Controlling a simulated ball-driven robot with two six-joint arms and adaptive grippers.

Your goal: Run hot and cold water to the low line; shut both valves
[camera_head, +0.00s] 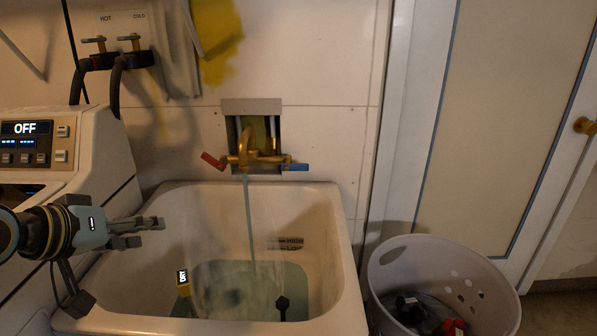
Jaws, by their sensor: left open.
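A utility sink (330,240) stands below a brass faucet (247,152). A stream of water (250,220) falls from the spout into the sink. Greenish water (275,285) covers the sink's bottom. The red valve handle (212,160) is left of the spout and the blue valve handle (294,167) is right of it. Dark level markings (287,243) show on the sink's back wall above the water; their exact lines are too small to read surely. My left gripper (143,232) is open and empty over the sink's left rim, apart from both handles. My right gripper is not in view.
A white machine (95,135) with a panel reading OFF stands at left. Wall taps marked HOT and COLD (115,42) with black hoses are above it. A laundry basket (440,262) stands right of the sink. A small yellow device (183,283) is at the sink's inner left.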

